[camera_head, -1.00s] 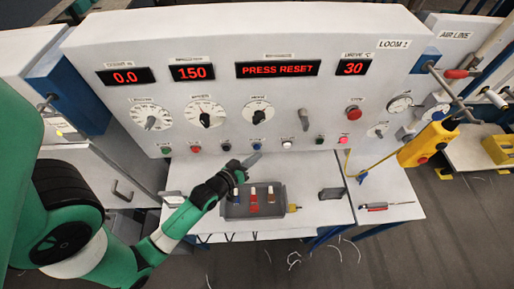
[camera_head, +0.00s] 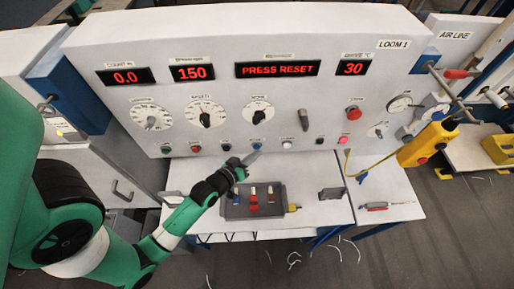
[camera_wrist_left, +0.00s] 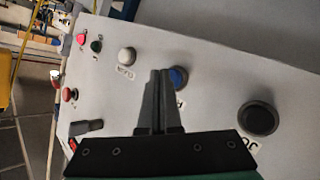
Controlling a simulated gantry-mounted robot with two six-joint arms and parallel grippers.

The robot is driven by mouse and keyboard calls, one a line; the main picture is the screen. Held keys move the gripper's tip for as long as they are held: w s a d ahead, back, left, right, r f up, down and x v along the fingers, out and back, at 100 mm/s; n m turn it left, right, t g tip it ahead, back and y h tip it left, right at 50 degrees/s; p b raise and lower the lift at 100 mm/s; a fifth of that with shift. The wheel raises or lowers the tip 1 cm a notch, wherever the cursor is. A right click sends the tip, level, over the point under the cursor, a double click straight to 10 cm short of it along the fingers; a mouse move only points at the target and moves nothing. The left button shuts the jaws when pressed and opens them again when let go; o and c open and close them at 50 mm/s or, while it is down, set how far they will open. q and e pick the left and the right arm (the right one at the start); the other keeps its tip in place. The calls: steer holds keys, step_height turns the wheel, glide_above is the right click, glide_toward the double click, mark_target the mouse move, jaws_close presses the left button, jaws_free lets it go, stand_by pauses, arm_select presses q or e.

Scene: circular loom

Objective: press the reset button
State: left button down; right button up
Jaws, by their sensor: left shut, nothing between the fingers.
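A row of small push buttons runs along the lower front of the white loom panel, below a red "PRESS RESET" display (camera_head: 278,68). A blue button (camera_head: 257,145) sits mid-row, with a white button (camera_head: 287,144) to its right and a black button (camera_head: 226,146) to its left. The button labels are too small to read, so I cannot tell from them which is reset. My left gripper (camera_head: 254,157) is shut and empty just below the blue button. In the left wrist view its fingertips (camera_wrist_left: 160,73) are beside the blue button (camera_wrist_left: 179,76); contact is unclear.
A grey tray (camera_head: 270,210) with coloured pieces lies on the shelf below the gripper. Dials and a black selector lever (camera_head: 304,119) are above the row. A red mushroom button (camera_head: 354,113) and a yellow pendant (camera_head: 427,144) are at the right.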

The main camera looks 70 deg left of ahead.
arm_select(q)
steer(key=shift+w+a, duration=0.1)
steer(key=shift+a, duration=0.35)
stand_by(0.4)
steer(key=shift+s+d+p, duration=0.2)
steer(key=shift+d+p, duration=0.55)
steer(key=shift+d, duration=0.1)
steer(key=d+b, duration=0.2)
steer(key=s+d+b, duration=0.1)
steer(key=d, duration=0.2)
steer(key=shift+s+b, duration=0.15)
steer(key=shift+b, duration=0.25)
